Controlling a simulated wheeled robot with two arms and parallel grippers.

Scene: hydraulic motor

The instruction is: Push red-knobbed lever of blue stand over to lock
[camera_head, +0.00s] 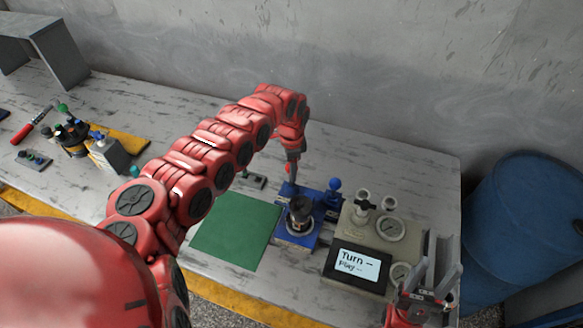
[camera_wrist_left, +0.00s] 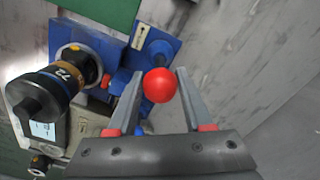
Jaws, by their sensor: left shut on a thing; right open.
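The blue stand (camera_head: 296,238) stands on the table right of the green mat, and it also shows in the left wrist view (camera_wrist_left: 92,35). A dark cylindrical motor (camera_head: 300,215) sits upright in it; the left wrist view shows it (camera_wrist_left: 45,92) with a number on its band. The lever's red knob (camera_wrist_left: 159,85) is at the stand's back part. My left gripper (camera_head: 292,166) reaches down from above, shut on the knob, with one finger on each side (camera_wrist_left: 160,78). My right gripper (camera_head: 440,262) is open and empty at the lower right, away from the stand.
A beige test unit (camera_head: 372,228) with gauges and a screen (camera_head: 358,264) stands right of the stand. A blue ball-topped part (camera_head: 334,184) is beside it. The green mat (camera_head: 237,228) is bare. Bottles and tools (camera_head: 72,135) lie at the far left.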

